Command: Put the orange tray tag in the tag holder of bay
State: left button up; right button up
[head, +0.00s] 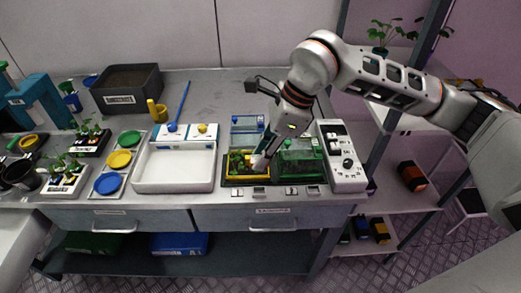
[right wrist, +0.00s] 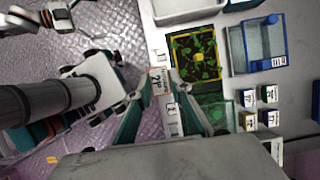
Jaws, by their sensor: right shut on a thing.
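My right gripper (head: 259,162) reaches down over the front of the yellow-rimmed tray (head: 235,179). In the right wrist view my right gripper (right wrist: 162,92) is shut on a small tag (right wrist: 159,80), pale with orange-brown marks; the fingers hide part of it. The tag is over the row of tag holders in front of the trays. One holder (head: 260,190) lies in front of the yellow-rimmed tray, and others (head: 292,190) lie to its right. I cannot tell whether the tag touches a holder.
A green clear box (head: 303,160) stands right of the yellow-rimmed tray, and a blue-rimmed box (head: 248,124) behind it. A white control panel (head: 343,157) is at the right. A white tray (head: 175,169) is at the left. The back middle of the bench is clear.

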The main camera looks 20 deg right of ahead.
jog(key=shift+f, duration=0.5)
notch_tip(320, 180, down, 2)
jog(key=shift+f+b, duration=0.1)
jog(key=shift+b, duration=0.6)
notch_tip(320, 180, down, 2)
jog(key=shift+f+b, duration=0.15)
jog(key=shift+b, duration=0.35)
jog(key=shift+f+b, duration=0.6)
jog(key=shift+f, duration=0.2)
jog(key=shift+f+b, duration=1.15)
jog(key=shift+f, duration=0.5)
pick_arm(q)
jog(key=f, duration=0.2)
jog(key=d+f, duration=0.1)
jog(key=f, duration=0.2)
jog(key=shift+d, duration=0.15)
jog(key=shift+w+r+h, duration=0.1)
jog(key=shift+r+h, duration=0.15)
jog(key=shift+h, duration=0.05)
jog(key=shift+r, duration=0.1)
pick_arm(e)
jog(key=o, duration=0.9)
jog(key=shift+r, duration=0.1)
